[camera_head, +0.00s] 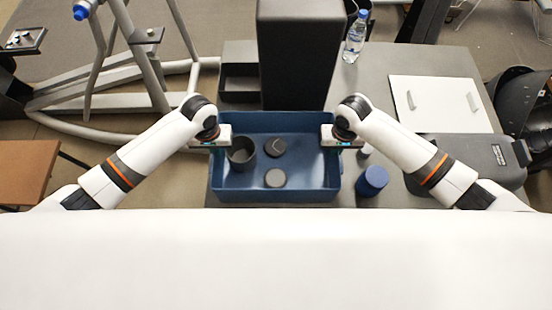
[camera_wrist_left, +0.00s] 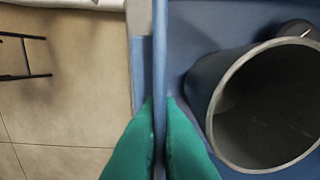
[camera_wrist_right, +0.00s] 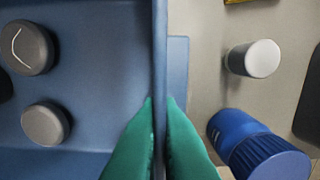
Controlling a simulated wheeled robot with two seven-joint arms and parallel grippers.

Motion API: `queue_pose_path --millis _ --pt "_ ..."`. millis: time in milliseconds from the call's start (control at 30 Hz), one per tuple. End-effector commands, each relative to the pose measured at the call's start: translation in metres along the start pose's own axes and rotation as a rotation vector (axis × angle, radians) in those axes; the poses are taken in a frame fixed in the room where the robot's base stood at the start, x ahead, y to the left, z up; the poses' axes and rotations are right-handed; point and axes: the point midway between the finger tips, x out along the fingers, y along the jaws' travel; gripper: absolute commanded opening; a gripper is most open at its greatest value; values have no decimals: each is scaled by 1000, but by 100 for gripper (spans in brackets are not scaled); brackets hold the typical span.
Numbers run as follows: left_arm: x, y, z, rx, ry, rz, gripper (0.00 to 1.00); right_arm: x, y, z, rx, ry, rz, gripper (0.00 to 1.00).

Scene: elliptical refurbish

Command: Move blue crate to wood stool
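The blue crate (camera_head: 310,194) sits on the grey table in front of me, with a dark cup (camera_head: 241,154) and two dark round lids or pucks (camera_head: 275,147) inside. My left gripper (camera_head: 222,142) is at its left wall and my right gripper (camera_head: 328,142) at its right wall. In the left wrist view the green fingertips (camera_wrist_left: 160,105) close on both sides of the thin wall. In the right wrist view the fingertips (camera_wrist_right: 160,105) do the same. The wood stool (camera_head: 24,172) shows partly at the left edge, its brown top lower than the table.
A black box-like monitor or speaker (camera_head: 298,50) stands right behind the crate. A blue-lidded jar (camera_head: 372,181) and a small white-topped item (camera_wrist_right: 254,59) stand close on its right. A water bottle (camera_head: 356,37) stands farther back. Grey metal frame legs (camera_head: 150,80) fill the floor at left.

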Motion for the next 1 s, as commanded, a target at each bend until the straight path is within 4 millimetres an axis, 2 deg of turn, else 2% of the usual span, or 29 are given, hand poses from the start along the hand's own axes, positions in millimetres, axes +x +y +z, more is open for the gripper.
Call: queue_pose_path --millis 333,800,1000 --pt "-7 0 1 0 -2 -1 0 -7 0 1 0 -3 1 0" --pt "-50 0 0 0 -1 -1 0 -50 0 0 0 -1 1 0" --pt "-51 0 0 0 -1 -1 0 -51 0 0 0 -1 1 0"
